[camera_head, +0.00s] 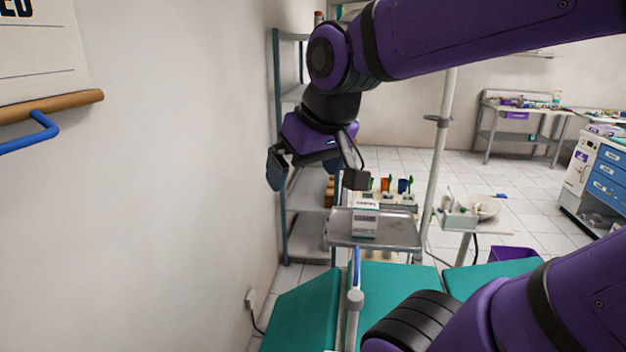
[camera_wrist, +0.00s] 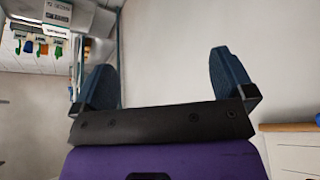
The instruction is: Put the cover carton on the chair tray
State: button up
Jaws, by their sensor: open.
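The cover carton (camera_head: 365,218), a small white and grey box with printing, stands upright on the metal chair tray (camera_head: 400,234), near the tray's middle. My gripper (camera_head: 315,178) is open and empty, with its two dark fingers spread wide. In the head view it appears above and to the left of the carton, apart from it. In the wrist view, the carton (camera_wrist: 57,12) shows at the upper left, outside the space between the fingers. Only bare wall shows between the fingertips (camera_wrist: 165,80).
A teal dental chair (camera_head: 390,290) lies in front of the tray. A shelf rack (camera_head: 282,150) stands against the left wall. A pole (camera_head: 442,150) and a stand with a white bowl (camera_head: 484,208) are to the right. Several coloured items stand behind the tray.

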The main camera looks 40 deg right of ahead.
jog(key=shift+n, duration=0.6)
jog(key=s, duration=0.1)
jog(key=s+a, duration=0.1)
jog(key=s, duration=0.1)
jog(key=s+a, duration=0.1)
jog(key=shift+s+a, duration=0.15)
jog(key=shift+a, duration=0.1)
